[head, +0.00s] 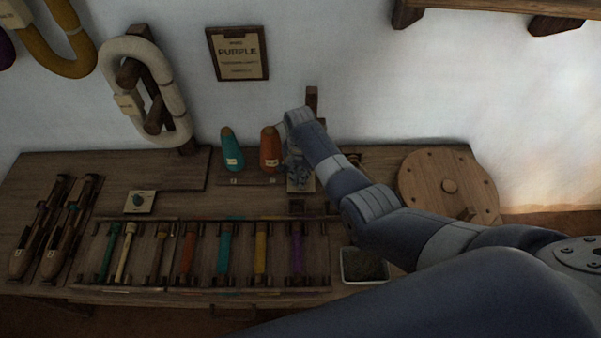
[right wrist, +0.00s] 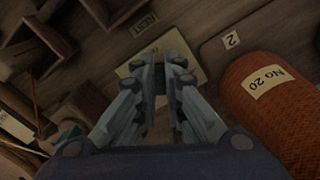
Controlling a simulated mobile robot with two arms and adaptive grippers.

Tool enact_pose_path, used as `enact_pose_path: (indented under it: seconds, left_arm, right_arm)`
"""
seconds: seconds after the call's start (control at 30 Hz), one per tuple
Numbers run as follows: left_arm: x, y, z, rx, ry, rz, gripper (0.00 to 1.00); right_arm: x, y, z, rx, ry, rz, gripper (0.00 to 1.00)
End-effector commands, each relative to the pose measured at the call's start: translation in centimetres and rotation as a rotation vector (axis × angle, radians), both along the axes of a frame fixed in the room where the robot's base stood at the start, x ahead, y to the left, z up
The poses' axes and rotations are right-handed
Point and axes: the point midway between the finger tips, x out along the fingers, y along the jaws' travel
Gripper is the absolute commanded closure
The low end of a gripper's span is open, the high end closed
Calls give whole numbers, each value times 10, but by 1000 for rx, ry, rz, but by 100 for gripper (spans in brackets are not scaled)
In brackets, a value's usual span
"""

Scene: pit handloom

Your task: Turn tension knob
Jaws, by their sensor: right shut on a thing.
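My right gripper (head: 297,172) reaches down to a small cream plate (head: 302,187) at the back of the bench, right of the orange cone (head: 269,148). In the right wrist view its fingers (right wrist: 167,65) are close together over the middle of the cream plate (right wrist: 188,58). They are shut on the tension knob, which the fingers hide almost wholly, so its turn cannot be read. My left gripper is not in view.
The orange cone, labelled No 20 (right wrist: 275,110), stands close beside the gripper. A teal cone (head: 231,150) is further left. A rack of coloured bobbins (head: 205,288) lies in front. A dial plate (head: 139,202), a grey-filled tray (head: 363,266) and a round wooden wheel (head: 430,177) are also on the bench.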

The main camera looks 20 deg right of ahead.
Motion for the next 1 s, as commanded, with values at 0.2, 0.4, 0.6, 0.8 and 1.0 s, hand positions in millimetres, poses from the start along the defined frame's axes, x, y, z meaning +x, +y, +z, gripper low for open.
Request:
enact_pose_path:
  seconds: [0.2,0.4,0.6,0.8,1.0]
  left_arm:
    - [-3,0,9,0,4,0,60]
    - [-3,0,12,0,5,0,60]
    - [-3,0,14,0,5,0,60]
    - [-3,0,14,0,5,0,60]
    - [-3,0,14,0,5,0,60]
  right_arm:
    - [2,1,2,0,-1,-197,100]
    - [3,1,1,-1,-2,-346,100]
    - [4,1,1,-1,-2,-449,100]
    - [4,1,0,-2,-2,-506,100]
    - [5,1,0,-2,-4,-524,100]
